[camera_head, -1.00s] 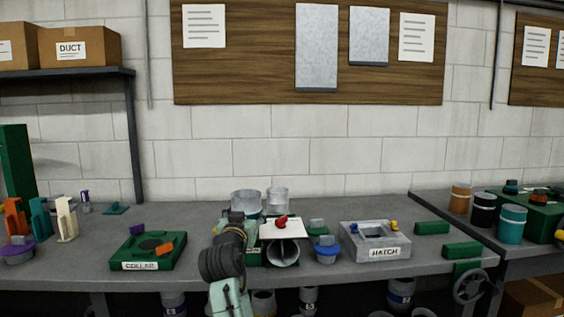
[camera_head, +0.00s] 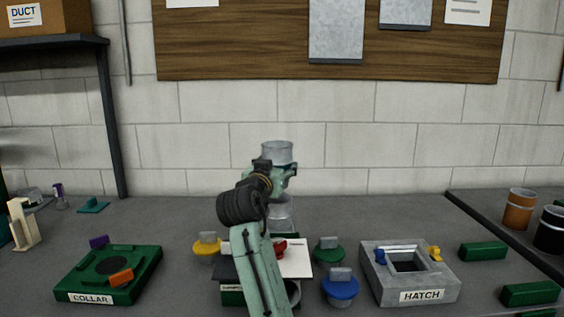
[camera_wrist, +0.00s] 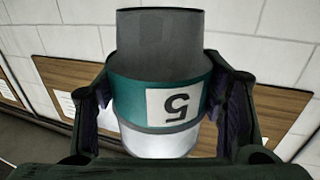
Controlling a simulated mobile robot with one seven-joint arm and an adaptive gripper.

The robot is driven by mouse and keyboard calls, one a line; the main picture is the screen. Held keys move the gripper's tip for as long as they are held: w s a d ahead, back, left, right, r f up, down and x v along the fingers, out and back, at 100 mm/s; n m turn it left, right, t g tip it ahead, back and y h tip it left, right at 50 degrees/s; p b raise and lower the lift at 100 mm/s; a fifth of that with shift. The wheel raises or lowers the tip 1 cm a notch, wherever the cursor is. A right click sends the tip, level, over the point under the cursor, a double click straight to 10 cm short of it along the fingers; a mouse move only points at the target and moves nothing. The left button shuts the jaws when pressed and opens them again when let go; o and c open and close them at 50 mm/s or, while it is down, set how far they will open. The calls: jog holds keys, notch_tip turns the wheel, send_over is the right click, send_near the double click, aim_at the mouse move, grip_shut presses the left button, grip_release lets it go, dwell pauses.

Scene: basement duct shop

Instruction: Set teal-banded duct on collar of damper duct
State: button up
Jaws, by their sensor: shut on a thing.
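A red handle (camera_head: 280,246) and a white card (camera_head: 297,261) are in front; my arm hides much of the damper duct.
The green COLLAR block (camera_head: 138,284) lies left and the grey HATCH block (camera_head: 441,277) right. Yellow (camera_head: 206,246), green (camera_head: 328,253) and blue (camera_head: 340,287) lidded pieces stand close around the damper duct.

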jog(key=shift+s+f+b, duration=0.15)
jog(key=shift+f+b, duration=0.65)
jog(key=shift+f, duration=0.05)
jog(key=shift+f+b, duration=1.3)
jog(key=shift+f, duration=0.65)
jog(key=shift+f+b, duration=0.3)
jog(key=shift+f, duration=0.2)
jog(key=o, duration=1)
jog(key=shift+b+v, duration=0.45)
jog(key=shift+v, duration=5)
